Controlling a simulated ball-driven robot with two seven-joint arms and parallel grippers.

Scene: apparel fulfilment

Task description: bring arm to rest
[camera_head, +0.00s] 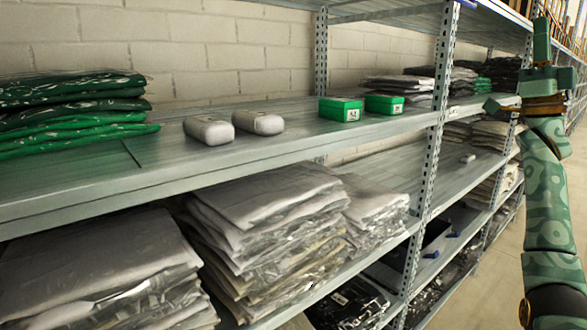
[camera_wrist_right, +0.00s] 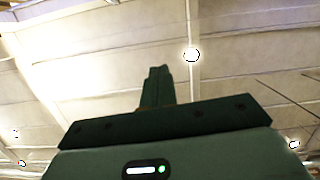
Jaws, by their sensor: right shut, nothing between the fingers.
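My right arm (camera_head: 550,210) rises along the right edge of the head view, in front of the aisle. Its gripper (camera_head: 541,25) points up at the top right, with its fingers together and nothing between them. In the right wrist view the closed fingers (camera_wrist_right: 158,84) stand up against the ceiling, and nothing is held. The gripper is clear of the shelves in the picture. My left arm and gripper are not in view.
A metal rack (camera_head: 150,170) fills the left and middle. Its upper shelf bears green bagged garments (camera_head: 75,105), two grey cases (camera_head: 258,122) and two green boxes (camera_head: 340,108). Bagged grey garments (camera_head: 265,220) lie below. The aisle floor (camera_head: 490,280) at the lower right looks clear.

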